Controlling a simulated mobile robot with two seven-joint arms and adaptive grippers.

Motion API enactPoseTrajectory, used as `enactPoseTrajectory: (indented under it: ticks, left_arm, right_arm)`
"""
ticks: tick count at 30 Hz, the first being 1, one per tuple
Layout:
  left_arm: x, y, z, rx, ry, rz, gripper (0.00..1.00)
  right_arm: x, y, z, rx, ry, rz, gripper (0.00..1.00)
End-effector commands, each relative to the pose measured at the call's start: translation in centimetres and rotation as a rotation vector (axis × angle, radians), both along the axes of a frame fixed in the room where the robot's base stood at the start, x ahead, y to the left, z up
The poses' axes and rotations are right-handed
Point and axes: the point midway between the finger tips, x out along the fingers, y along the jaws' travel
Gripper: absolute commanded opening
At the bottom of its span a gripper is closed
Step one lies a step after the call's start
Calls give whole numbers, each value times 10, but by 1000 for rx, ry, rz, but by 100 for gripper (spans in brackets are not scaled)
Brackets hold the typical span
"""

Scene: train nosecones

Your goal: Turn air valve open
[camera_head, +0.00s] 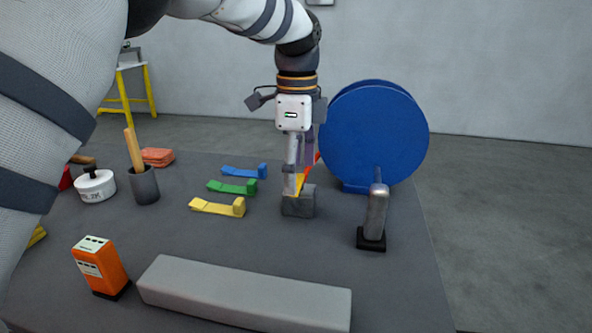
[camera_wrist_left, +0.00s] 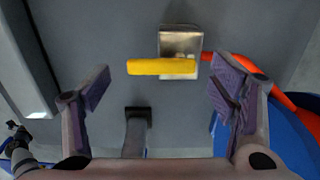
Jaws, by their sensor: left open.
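The air valve is a grey metal block (camera_head: 298,206) on the dark table, with a yellow handle (camera_head: 299,184) and a red-orange hose. In the left wrist view, the yellow handle (camera_wrist_left: 160,67) lies across the block (camera_wrist_left: 180,42) and sticks out to the left. The hose (camera_wrist_left: 284,97) leaves on the right, roughly in line with the handle. My left gripper (camera_head: 299,172) points down over the valve. In the wrist view my left gripper (camera_wrist_left: 162,90) is open, its purple-padded fingers apart on either side of the handle, touching nothing visible. My right gripper is out of view.
A large blue reel (camera_head: 375,135) stands just right of the valve, and a metal device on a black base (camera_head: 375,215) stands in front of it. Yellow (camera_head: 217,207), green (camera_head: 231,187) and blue (camera_head: 244,171) pieces lie to the left. A long grey block (camera_head: 243,293) lies in front.

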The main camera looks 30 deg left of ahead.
Motion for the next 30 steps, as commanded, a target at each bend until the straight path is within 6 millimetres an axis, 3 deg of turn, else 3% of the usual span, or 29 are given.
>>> enactPoseTrajectory:
  ticks: [10, 15, 17, 30]
  left_arm:
    - [0, 0, -9, 0, 1, 0, 78]
    - [0, 0, -9, 0, 1, 0, 40]
    - [0, 0, -9, 0, 1, 0, 30]
    - [0, -2, -8, -1, 1, 85, 30]
  right_arm:
    - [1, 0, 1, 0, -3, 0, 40]
    - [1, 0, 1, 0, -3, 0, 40]
    - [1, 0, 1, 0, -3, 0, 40]
    - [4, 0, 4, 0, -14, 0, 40]
